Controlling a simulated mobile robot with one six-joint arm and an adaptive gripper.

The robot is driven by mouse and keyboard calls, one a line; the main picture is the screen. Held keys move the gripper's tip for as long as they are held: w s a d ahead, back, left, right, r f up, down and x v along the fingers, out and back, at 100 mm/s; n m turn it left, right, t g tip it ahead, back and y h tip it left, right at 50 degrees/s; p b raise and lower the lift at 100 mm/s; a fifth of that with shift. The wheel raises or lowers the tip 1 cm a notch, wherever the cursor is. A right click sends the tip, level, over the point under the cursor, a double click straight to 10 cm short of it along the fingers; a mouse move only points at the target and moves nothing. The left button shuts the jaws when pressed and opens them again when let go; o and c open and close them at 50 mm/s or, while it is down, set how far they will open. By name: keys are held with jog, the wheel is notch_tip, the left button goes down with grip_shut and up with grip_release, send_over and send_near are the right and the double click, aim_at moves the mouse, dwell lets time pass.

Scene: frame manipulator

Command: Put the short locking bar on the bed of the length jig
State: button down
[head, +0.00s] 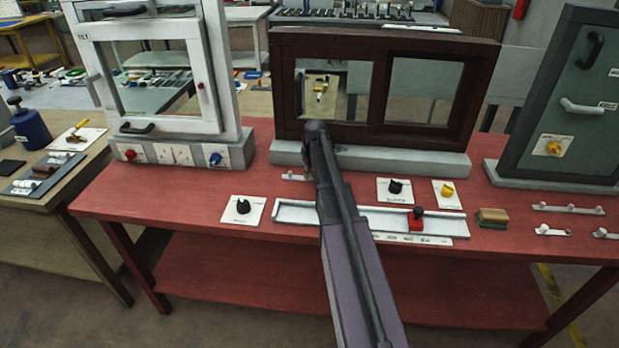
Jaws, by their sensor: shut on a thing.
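The length jig (385,218) is a long pale tray on the red table. A red block with a dark knob (416,220) stands near its right end, and a labelled strip runs along its front. My arm crosses the jig and hides part of its bed; the visible bed looks bare. My gripper is hidden behind my arm, so its jaws do not show. A small white bar with knobs (294,177) shows just left of my arm, behind the jig; I cannot tell whether it is held. Another short white bar (552,230) lies at the right.
A longer white bar (569,209) and a sponge-like block (492,218) lie right of the jig. Cards with black and yellow knobs (447,194) lie behind it. A brown window frame (385,50), a white cabinet (150,75) and a green panel (580,95) stand at the back.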

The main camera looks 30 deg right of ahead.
aim_at(310, 175)
jog(key=shift+r, duration=0.15)
notch_tip(310, 175, up, 3)
jog(key=p, duration=0.3)
jog(key=shift+r+p, duration=0.15)
jog(key=shift+p, duration=0.15)
jog(key=shift+s+a+r, duration=0.15)
jog(key=shift+s+r, duration=0.05)
jog(key=shift+s, duration=0.1)
jog(key=s+a, duration=0.1)
jog(key=s, duration=0.4)
jog(key=s+a+p, duration=0.1)
jog(key=s+a, duration=0.1)
jog(key=s, duration=0.2)
jog(key=s+a+r, duration=0.1)
jog(key=s, duration=0.4)
jog(key=shift+s+a, duration=0.3)
jog(key=shift+a, duration=0.05)
jog(key=shift+d, duration=0.1)
